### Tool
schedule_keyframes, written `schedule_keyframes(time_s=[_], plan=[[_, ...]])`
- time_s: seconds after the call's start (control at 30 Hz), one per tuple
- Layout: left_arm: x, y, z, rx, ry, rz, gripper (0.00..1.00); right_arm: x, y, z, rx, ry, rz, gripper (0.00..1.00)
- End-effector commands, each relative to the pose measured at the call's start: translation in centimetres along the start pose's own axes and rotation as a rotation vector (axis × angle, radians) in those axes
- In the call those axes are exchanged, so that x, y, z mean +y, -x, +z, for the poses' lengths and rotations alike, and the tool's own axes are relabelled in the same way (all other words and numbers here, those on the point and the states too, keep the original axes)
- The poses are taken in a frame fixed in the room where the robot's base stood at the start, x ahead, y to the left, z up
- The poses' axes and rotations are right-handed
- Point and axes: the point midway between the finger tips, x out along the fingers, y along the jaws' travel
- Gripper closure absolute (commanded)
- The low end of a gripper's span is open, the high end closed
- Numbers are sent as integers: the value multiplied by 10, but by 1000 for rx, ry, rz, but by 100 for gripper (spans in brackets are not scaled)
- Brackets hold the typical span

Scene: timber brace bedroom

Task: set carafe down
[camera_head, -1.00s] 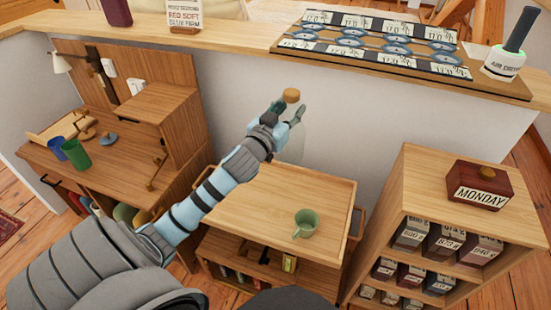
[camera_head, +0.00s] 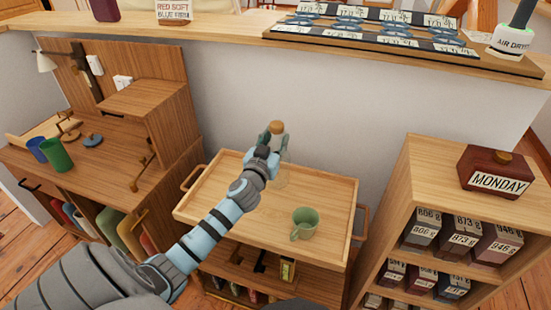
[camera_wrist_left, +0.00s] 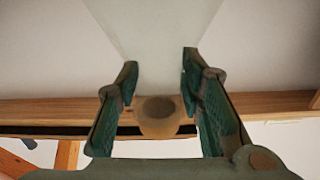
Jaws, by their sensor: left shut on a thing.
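The carafe (camera_head: 280,177) is clear glass with a round cork stopper (camera_head: 277,127). My left gripper (camera_head: 272,139) is shut on its neck just below the stopper. The carafe is upright over the back of the wooden tray-top cart (camera_head: 230,190); I cannot tell whether its base touches the surface. In the left wrist view the two green-padded fingers (camera_wrist_left: 155,95) stand on either side of the pale glass, with the stopper (camera_wrist_left: 158,117) between them. A green mug (camera_head: 305,224) stands on the cart in front of the carafe. My right gripper is not in view.
The cart has a raised rim and side handles. A desk with a blue cup (camera_head: 37,149) and a green cup (camera_head: 56,155) stands at left. A shelf unit with a MONDAY box (camera_head: 496,172) stands at right. A ledge (camera_head: 225,30) runs behind. The cart's left part is clear.

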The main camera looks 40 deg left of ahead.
Motion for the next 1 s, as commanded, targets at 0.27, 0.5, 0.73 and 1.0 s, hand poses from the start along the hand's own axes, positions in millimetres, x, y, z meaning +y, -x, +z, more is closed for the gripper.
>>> schedule_keyframes(time_s=[0.27, 0.5, 0.73, 1.0], plan=[[2, 0, 41, 3, -2, 2, 100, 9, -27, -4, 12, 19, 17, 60], [1, 0, 41, -2, -1, 0, 62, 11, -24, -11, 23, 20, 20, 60], [1, 0, 41, -1, -1, 0, 45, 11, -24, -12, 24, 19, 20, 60], [1, 5, 41, -1, -2, 1, 45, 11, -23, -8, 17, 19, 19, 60]])
